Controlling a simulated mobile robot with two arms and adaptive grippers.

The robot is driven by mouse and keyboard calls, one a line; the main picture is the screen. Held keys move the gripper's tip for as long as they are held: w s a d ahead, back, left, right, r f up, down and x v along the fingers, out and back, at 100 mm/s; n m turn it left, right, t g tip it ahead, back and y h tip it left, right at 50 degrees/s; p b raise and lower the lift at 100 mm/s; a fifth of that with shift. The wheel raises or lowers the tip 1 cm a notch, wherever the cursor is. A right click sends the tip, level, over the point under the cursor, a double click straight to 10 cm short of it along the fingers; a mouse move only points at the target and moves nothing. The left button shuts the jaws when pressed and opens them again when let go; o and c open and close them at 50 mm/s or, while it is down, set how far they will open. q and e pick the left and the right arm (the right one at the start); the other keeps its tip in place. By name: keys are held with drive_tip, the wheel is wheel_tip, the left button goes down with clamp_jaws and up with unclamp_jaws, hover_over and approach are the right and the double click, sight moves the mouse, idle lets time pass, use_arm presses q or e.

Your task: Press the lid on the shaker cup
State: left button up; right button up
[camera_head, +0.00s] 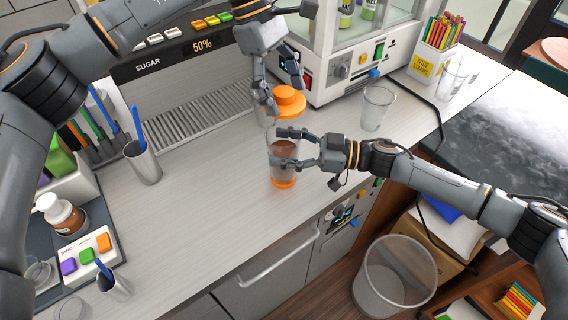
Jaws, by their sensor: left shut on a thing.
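The shaker cup (282,177) is clear with brown contents and an orange base, and stands upright on the counter.
An empty clear glass (376,107) stands right of the cup, in front of a white machine (345,62). A sugar dispenser (170,50) is behind left. The counter (225,195) in front is clear.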

drive_tip(key=c, duration=0.7)
use_arm(q)
drive_tip(key=shift+a+f, duration=0.1)
drive_tip(key=shift+f, duration=2.35)
drive_tip(key=shift+f, duration=0.85)
drive_tip(key=shift+f, duration=0.6)
drive_tip(key=o, duration=1.1)
drive_tip(key=shift+c, duration=0.2)
drive_tip(key=shift+r, duration=0.1)
drive_tip(key=v, duration=1.1)
drive_tip(key=shift+r, duration=0.35)
